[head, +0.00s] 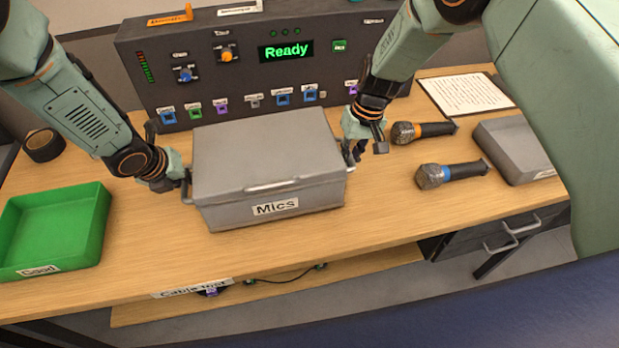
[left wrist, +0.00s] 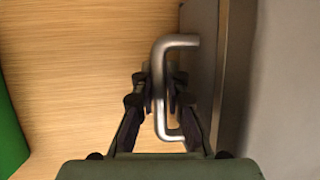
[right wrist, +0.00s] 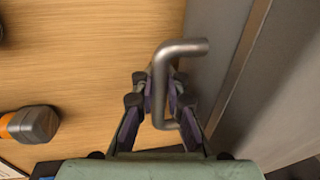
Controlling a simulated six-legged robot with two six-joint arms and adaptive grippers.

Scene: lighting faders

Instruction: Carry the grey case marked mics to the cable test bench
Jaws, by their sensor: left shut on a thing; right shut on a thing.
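The grey case (head: 265,160) has a label reading Mics on its front and a bar handle at each end. It is at the middle of the wooden bench (head: 330,245), which has a Cable test label on its front edge. Whether the case rests on the top or hangs just above it, I cannot tell. My left gripper (head: 180,187) is shut on the left end handle, which shows in the left wrist view (left wrist: 165,95). My right gripper (head: 358,150) is shut on the right end handle, which shows in the right wrist view (right wrist: 162,90). The case is closed and looks about level.
A panel (head: 265,75) reading Ready stands behind the case. A green tray (head: 50,235) labelled Good is at the left. Two microphones, with orange (head: 425,131) and blue (head: 452,174) bands, a grey tray (head: 512,148) and a paper sheet (head: 466,93) are at the right. A dark roll (head: 43,145) lies back left.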

